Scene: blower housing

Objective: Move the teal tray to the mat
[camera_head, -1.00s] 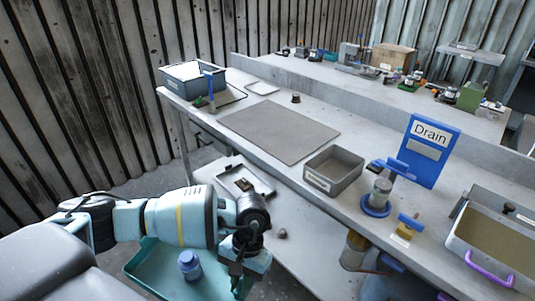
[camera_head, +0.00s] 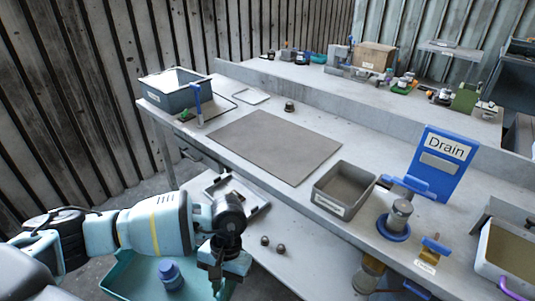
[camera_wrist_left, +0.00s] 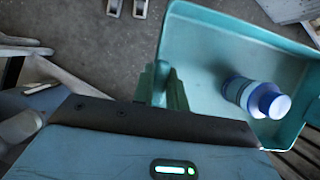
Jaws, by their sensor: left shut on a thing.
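The teal tray (camera_head: 140,277) is low at the bottom of the head view, in front of the bench and below its top. A blue bottle (camera_head: 170,275) is in it; the bottle lies in the tray in the left wrist view (camera_wrist_left: 256,97). My left gripper (camera_head: 222,285) is shut on the tray's rim. The wrist view shows its fingers (camera_wrist_left: 167,88) at the tray wall (camera_wrist_left: 215,20). The mat (camera_head: 275,146) is a flat grey-brown rectangle, bare, on the bench top. My right gripper is not in view.
A grey bin (camera_head: 345,190) stands right of the mat, and a blue-grey bin (camera_head: 176,92) stands at its far left. A blue Drain sign (camera_head: 441,165) and a metal fixture (camera_head: 397,217) are farther right. A lower shelf (camera_head: 290,270) juts below the bench top.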

